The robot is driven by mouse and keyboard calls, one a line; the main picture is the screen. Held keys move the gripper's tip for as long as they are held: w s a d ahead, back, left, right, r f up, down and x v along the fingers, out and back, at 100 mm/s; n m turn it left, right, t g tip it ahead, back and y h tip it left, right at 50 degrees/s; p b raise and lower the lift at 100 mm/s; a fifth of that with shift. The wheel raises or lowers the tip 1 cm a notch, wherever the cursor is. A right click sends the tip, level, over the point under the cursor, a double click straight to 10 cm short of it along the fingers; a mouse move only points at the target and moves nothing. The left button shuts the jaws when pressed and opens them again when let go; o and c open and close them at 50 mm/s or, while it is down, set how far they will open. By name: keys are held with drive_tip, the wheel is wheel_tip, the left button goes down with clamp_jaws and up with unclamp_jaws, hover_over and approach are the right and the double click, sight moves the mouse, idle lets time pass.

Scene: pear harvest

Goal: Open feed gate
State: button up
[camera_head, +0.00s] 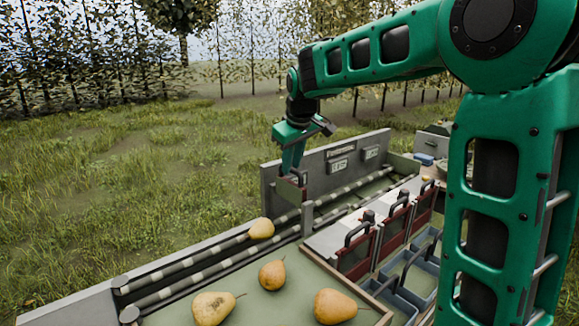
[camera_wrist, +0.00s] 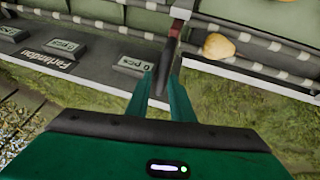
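The feed gate (camera_head: 291,191) is a dark red plate standing across the roller lane. It also shows edge-on in the wrist view (camera_wrist: 175,28), with a dark handle bar below it. My gripper (camera_head: 290,168) points down at the top of the gate. In the wrist view my gripper (camera_wrist: 161,78) has its two green fingers on either side of the dark handle, with little visible gap. A yellow pear (camera_head: 261,228) lies on the rollers on the near side of the gate; it also shows in the wrist view (camera_wrist: 218,46).
Several pears, one of them a large pear (camera_head: 213,308), lie on the front tray. Red gates with dark handles (camera_head: 357,251) stand right of the lane above blue-grey bins (camera_head: 421,280). A grey side panel (camera_head: 325,165) with label plates rises behind my gripper. Open grass lies left.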

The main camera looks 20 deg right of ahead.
drive_tip(key=shift+o, duration=0.5)
drive_tip(key=shift+a, duration=0.1)
drive_tip(key=v, duration=1)
drive_tip(key=shift+r, duration=0.25)
drive_tip(key=shift+s, duration=0.2)
drive_tip(key=s+d+f+m+g, duration=0.25)
drive_tip(key=s+d+f, duration=0.35)
drive_tip(key=s+d, duration=0.3)
drive_tip(key=s+d+f+m, duration=0.1)
drive_tip(key=s+f+m, duration=0.1)
drive_tip(key=s+f, duration=0.3)
drive_tip(key=s+d+f+m+g, duration=0.1)
drive_tip(key=s+f+m, duration=0.2)
drive_tip(key=s, duration=1)
drive_tip(key=s+d+f+m+g, duration=0.1)
drive_tip(key=s+f+m, duration=0.2)
drive_tip(key=s+f, duration=0.5)
drive_tip(key=shift+s+f+y, duration=0.25)
drive_tip(key=shift+s+y, duration=0.15)
drive_tip(key=shift+s, duration=0.7)
drive_tip(key=shift+g, duration=0.25)
